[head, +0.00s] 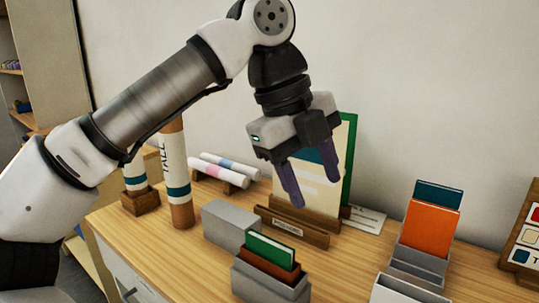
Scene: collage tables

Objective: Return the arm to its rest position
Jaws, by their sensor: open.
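My gripper (312,180) is open and empty in the head view. It hangs above the wooden table (330,265), fingers pointing down, with a clear gap between the two dark purple fingertips. My arm comes in from the left, bent at a high elbow near the top. Behind the fingers, a cream and green board (349,165) stands in a wooden holder (295,226) with a small label. The fingers overlap the board in the picture; I cannot tell how far apart they are.
A grey box (230,222) and grey holder with green and brown cards (271,252) stand in front. An orange card (428,228) stands in a right holder. A labelled wooden board (527,240) is far right.

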